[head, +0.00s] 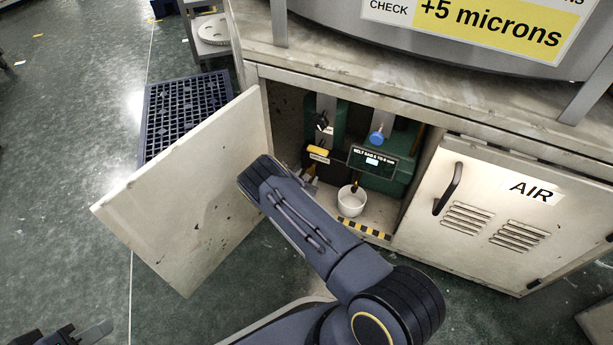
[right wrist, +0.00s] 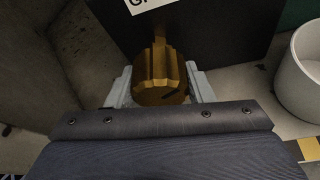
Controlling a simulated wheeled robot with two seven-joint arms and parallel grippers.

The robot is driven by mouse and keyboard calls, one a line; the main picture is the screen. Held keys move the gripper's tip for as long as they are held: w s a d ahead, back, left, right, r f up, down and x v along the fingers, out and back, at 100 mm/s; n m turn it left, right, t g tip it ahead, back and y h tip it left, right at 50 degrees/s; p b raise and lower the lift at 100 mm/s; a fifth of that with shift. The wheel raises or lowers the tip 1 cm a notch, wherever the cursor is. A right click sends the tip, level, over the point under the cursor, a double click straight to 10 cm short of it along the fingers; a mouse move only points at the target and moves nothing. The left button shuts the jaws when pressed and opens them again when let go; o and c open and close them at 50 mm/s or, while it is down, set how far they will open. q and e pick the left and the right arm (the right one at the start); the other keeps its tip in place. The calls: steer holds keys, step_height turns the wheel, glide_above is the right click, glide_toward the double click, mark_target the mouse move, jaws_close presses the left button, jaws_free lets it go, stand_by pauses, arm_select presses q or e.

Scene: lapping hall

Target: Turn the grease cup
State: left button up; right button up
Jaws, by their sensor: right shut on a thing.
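The grease cup (right wrist: 160,80) is a ribbed brass cap on a short stem, below a white label that begins with "G", in the right wrist view. My right gripper (right wrist: 160,88) has one pale finger on each side of the cap and is shut on it.
The open cabinet door (head: 190,190) stands left of my right arm. A white cup (head: 351,203) sits right of the gripper, near a striped edge (head: 365,229). A blue knob (head: 377,137) and yellow handle (head: 318,150) are above. The AIR door (head: 500,215) is closed.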

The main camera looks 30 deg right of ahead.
steer(key=shift+s+m+t+y+p, duration=0.15)
steer(key=shift+m+t+y+p, duration=0.25)
steer(key=shift+m+t+p, duration=0.55)
steer(key=shift+f+m+t, duration=0.1)
steer(key=shift+m+t, duration=0.25)
steer(key=shift+m, duration=0.7)
steer(key=shift+p, duration=0.3)
steer(key=o, duration=1)
steer(key=shift+c, duration=0.2)
steer(key=shift+a, duration=0.1)
